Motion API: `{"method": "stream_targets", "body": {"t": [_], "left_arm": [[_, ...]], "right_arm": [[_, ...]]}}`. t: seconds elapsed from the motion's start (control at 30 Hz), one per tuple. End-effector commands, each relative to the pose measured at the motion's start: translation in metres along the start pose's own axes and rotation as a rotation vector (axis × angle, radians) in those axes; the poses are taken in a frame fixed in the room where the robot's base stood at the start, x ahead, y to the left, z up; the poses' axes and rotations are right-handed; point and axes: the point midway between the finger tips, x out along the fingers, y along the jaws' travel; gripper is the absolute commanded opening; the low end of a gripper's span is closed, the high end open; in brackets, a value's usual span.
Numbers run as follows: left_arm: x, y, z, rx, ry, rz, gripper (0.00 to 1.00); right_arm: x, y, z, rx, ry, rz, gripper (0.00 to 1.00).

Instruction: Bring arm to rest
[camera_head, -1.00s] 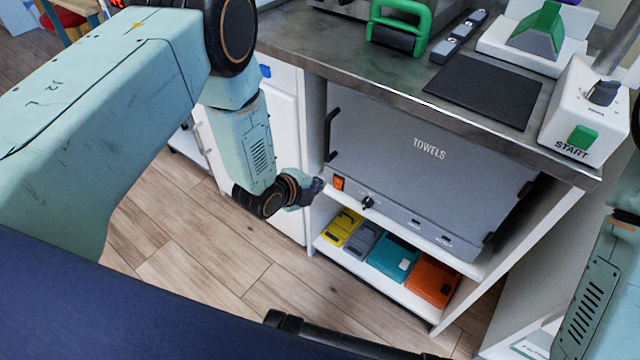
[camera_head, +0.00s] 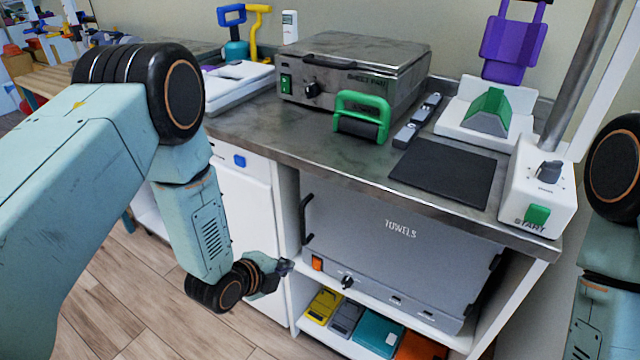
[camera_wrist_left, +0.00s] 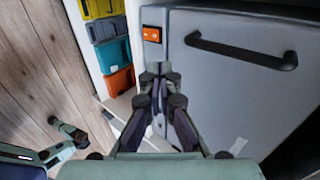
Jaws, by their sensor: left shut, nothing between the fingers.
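My left arm comes in from the left in the head view, bent at the elbow and hanging down in front of the counter. My left gripper (camera_head: 284,268) is at its lower end, before the left edge of the grey towel cabinet (camera_head: 400,255). In the left wrist view my left gripper (camera_wrist_left: 160,80) is shut and empty, its fingertips close to the orange switch (camera_wrist_left: 151,35) of the cabinet. I cannot tell whether they touch. My right arm (camera_head: 605,270) shows at the right edge; its gripper is out of view.
The steel counter (camera_head: 265,130) carries a metal heating unit (camera_head: 350,75), a green-handled roller (camera_head: 361,118), a black mat (camera_head: 445,172) and a white START box (camera_head: 538,190). Coloured boxes (camera_head: 375,332) lie on the shelf below the cabinet. Wooden floor (camera_head: 125,275) is clear at left.

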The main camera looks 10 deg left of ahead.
Motion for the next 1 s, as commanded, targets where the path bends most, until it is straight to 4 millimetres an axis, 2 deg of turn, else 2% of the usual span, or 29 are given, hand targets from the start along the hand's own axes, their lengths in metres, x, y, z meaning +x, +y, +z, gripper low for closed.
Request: {"method": "stream_targets", "body": {"t": [0.17,0.27,0.37,0.57,0.67,0.8,0.9,1.0], "left_arm": [[0.0,0.001,0.0,-0.067,0.0,0.003,0.0],[-0.001,0.007,0.001,-0.23,-0.012,0.026,0.0],[-0.01,0.027,0.0,-0.467,-0.043,0.084,0.0],[-0.043,0.085,-0.011,-0.963,-0.171,0.23,0.0],[-0.068,0.12,-0.019,-1.21,-0.275,0.306,0.0],[-0.117,0.172,-0.036,-1.544,-0.479,0.409,0.0],[-0.16,0.207,-0.05,-1.737,-0.657,0.471,0.0],[-0.195,0.23,-0.061,-1.823,-0.786,0.519,0.0]], "right_arm": [[0.0,0.0,0.0,0.0,0.0,0.0,0.4],[0.0,0.0,0.0,0.0,0.0,0.0,0.4],[0.0,0.0,0.0,0.0,0.0,0.0,0.4],[0.0,0.0,0.0,0.0,0.0,0.0,0.4],[0.0,0.0,0.0,0.0,0.0,0.0,0.4],[0.0,0.0,0.0,0.0,0.0,0.0,0.4],[0.0,0.0,0.0,0.0,0.0,0.0,0.4],[0.0,0.0,0.0,0.0,0.0,0.0,0.4]]}}
